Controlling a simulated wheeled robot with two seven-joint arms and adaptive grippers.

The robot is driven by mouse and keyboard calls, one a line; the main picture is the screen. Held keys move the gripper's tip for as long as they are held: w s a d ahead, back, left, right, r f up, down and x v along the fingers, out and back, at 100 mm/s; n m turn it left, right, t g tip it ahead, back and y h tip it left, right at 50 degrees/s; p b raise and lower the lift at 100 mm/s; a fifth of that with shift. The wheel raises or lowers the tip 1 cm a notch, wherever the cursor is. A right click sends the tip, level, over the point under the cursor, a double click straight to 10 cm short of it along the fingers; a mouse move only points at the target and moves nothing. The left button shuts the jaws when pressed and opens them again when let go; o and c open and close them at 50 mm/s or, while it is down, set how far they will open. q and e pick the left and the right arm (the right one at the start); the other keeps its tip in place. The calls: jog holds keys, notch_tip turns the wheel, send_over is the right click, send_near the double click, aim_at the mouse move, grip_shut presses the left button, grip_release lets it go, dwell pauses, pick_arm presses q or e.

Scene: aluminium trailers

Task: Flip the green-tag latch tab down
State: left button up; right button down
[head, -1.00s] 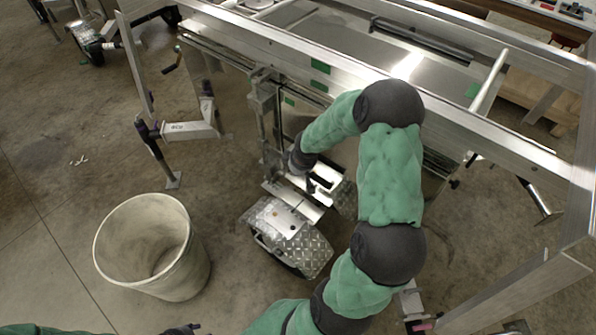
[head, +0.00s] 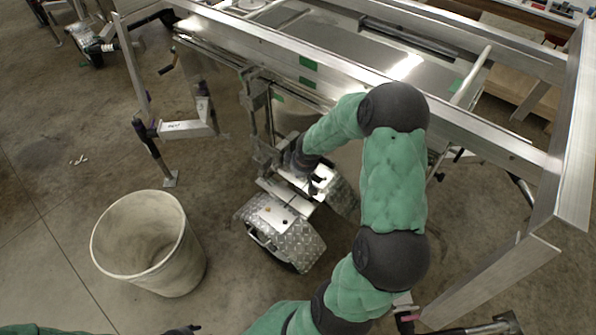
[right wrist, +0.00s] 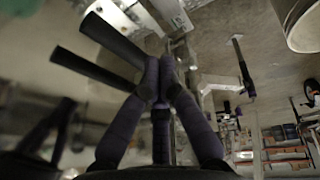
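The aluminium trailer frame (head: 330,72) carries several green tags, one on its near rail (head: 308,62). A metal upright (head: 256,100) stands at its near side. I cannot single out the latch tab in either view. My right arm reaches from the lower right to the trailer's near side, its dark wrist end beside the upright. In the right wrist view, the purple fingers of my right gripper (right wrist: 160,75) converge with tips together, near blurred metal parts; nothing is clearly held. My left gripper (head: 182,330) is only partly visible at the bottom edge.
A grey bin (head: 150,245) stands on the floor at left. A checker-plate wheel fender (head: 290,238) lies below my right wrist. A jack stand with a crank (head: 188,128) is left of the upright. Floor between the bin and the jack stand is clear.

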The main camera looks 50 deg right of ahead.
jog(key=s+r+p, duration=0.1)
jog(key=s, duration=0.7)
jog(key=shift+a, duration=0.35)
jog(key=w+a+f+m+g+y, duration=0.15)
jog(key=a+f, duration=0.25)
jog(key=a, duration=0.5)
jog(key=a+f+y, duration=0.2)
jog(key=a+f, duration=0.2)
jog(key=a, duration=0.5)
jog(key=w+a+f+m+y, duration=0.15)
jog(key=a+f, duration=0.25)
jog(key=a, duration=0.5)
jog(key=s+a+f+g, duration=0.1)
jog(key=s+a+f, duration=0.3)
jog(key=s+a, duration=0.2)
jog(key=shift+s+a+f+g+y, duration=0.2)
jog(key=shift+a+g+y, duration=0.15)
jog(key=shift+a, duration=0.75)
